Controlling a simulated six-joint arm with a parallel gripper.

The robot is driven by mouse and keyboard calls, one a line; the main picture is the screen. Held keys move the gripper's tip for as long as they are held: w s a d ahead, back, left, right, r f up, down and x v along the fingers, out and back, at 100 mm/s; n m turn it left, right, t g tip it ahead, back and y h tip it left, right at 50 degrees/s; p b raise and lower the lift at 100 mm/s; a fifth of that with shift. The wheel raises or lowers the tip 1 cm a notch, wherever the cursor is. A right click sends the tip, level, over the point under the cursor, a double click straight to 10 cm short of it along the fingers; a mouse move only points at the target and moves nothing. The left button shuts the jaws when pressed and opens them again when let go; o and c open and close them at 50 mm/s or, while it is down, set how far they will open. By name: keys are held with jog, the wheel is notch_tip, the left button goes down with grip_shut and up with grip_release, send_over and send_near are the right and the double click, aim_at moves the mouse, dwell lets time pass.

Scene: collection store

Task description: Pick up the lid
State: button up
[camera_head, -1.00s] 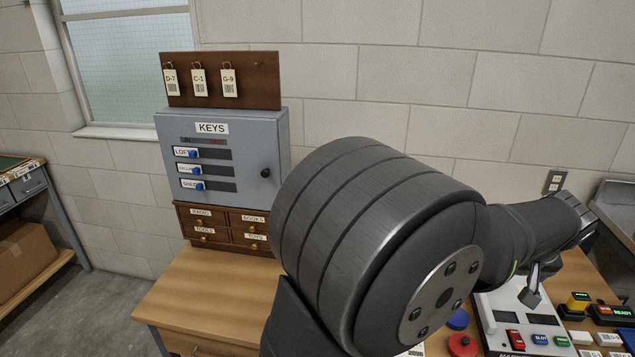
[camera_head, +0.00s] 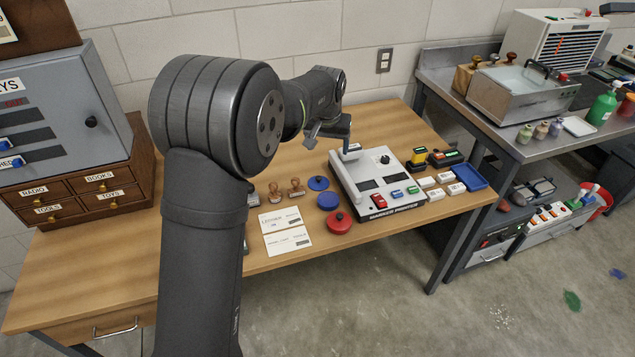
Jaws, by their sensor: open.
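A flat blue disc (camera_head: 318,183) with a small knob, which looks like a lid, lies on the wooden table. Just in front of it is a round blue tin (camera_head: 328,201). A round red tin (camera_head: 340,223) with a knobbed top stands nearer the front edge. I cannot tell for sure which lid is meant. My gripper (camera_head: 329,138) is open, seen small beyond my arm, over the back of the table near the rear of the marker printer. It is apart from the discs, and nothing shows between its fingers.
The white marker printer (camera_head: 374,178) stands right of the discs, with several coloured blocks and a blue tray (camera_head: 468,177) beside it. Wooden stamps (camera_head: 296,187) and paper cards (camera_head: 284,228) lie left. Drawers and a key cabinet (camera_head: 55,112) stand at the left.

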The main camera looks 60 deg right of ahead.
jog(key=w+d+f+m+g, duration=0.1)
jog(key=w+d+f+m, duration=0.25)
jog(key=w, duration=0.25)
send_over(317, 179)
jog(key=f, duration=1.2)
jog(key=shift+a+f, duration=0.25)
jog(key=shift+a, duration=0.1)
jog(key=shift+x, duration=2.65)
jog(key=shift+s+a, duration=0.1)
jog(key=shift+a, duration=0.15)
jog(key=c, duration=1.2)
jog(key=shift+f, duration=0.15)
jog(key=shift+c, duration=0.6)
jog(key=shift+a, duration=0.1)
